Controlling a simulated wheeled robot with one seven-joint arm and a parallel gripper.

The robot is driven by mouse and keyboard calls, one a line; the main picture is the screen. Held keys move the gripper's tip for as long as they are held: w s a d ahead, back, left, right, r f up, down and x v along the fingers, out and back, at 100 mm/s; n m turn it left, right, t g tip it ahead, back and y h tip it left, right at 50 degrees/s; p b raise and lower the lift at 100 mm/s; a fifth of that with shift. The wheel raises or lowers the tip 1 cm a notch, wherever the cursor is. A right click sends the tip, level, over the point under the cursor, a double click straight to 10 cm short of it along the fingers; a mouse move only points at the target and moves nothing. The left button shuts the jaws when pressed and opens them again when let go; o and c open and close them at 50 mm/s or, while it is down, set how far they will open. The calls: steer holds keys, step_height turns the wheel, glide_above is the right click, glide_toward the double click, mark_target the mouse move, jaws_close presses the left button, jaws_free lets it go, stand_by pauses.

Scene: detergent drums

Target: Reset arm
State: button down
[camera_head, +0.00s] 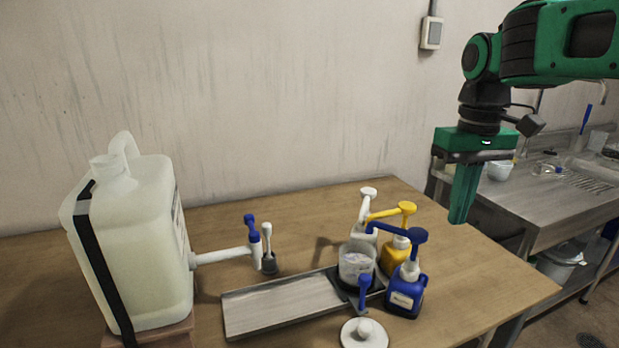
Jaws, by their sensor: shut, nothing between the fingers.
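My green and black arm (555,45) reaches in from the upper right. My gripper (460,218) points down over the right part of the wooden table (455,270). Its green fingers are together with nothing between them. It hangs to the right of the pump bottles and apart from them.
A large white drum (150,245) with a tap stands at the left. A metal tray (280,305), a clear cup (357,262), a blue pump bottle (405,295), a yellow one (397,252) and a white lid (365,333) sit mid-table. A steel sink bench (545,208) stands behind right.

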steer(key=s+d+f+m, duration=0.4)
steer(key=s+d+f, duration=0.2)
steer(key=s+f, duration=0.2)
steer(key=s+d+f+m, duration=0.3)
steer(key=s+d+f, duration=0.3)
steer(key=s, duration=0.6)
steer(key=shift+f+m, duration=0.4)
steer(key=shift+f, duration=0.45)
steer(key=shift+w+f, duration=0.2)
steer(key=shift+w, duration=0.4)
